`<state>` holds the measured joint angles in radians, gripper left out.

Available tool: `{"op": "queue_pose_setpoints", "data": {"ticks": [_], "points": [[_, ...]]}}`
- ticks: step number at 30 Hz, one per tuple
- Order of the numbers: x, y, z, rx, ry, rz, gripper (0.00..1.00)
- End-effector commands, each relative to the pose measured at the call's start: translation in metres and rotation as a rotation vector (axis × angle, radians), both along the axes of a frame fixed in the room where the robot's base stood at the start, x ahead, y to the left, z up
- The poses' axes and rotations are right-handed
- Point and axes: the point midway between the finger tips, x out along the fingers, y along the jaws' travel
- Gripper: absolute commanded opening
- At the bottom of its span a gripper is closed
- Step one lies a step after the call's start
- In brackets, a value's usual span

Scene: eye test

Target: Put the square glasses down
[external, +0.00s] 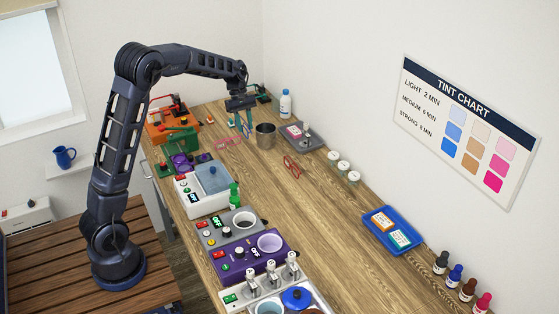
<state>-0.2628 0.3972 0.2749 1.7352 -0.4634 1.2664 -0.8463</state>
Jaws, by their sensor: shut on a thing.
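My gripper (242,113) is above the far part of the wooden counter, pointing down. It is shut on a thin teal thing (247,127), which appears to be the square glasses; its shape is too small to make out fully. Pink-framed glasses (229,142) lie on the counter just below and left of my gripper. Red-framed glasses (291,167) lie farther right on the counter. I cannot tell from this view whether the held thing touches the counter.
Green and orange devices (158,128) are to the left. Bare wooden counter (330,215) lies between the machines and a blue tray (379,231).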

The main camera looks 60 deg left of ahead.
Motion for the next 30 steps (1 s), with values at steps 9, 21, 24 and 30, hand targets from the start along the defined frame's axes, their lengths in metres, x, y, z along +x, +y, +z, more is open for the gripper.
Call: {"op": "queue_pose_setpoints", "data": {"ticks": [9, 21, 24, 30], "points": [[-0.008, 0.009, -0.034, -0.003, 0.003, 0.001, 0.09], [-0.007, 0.009, -0.121, -0.002, 0.003, 0.002, 0.09], [-0.007, 0.009, -0.139, -0.003, 0.002, 0.001, 0.09], [-0.007, 0.009, -0.157, -0.001, 0.0, 0.0, 0.09]]}}
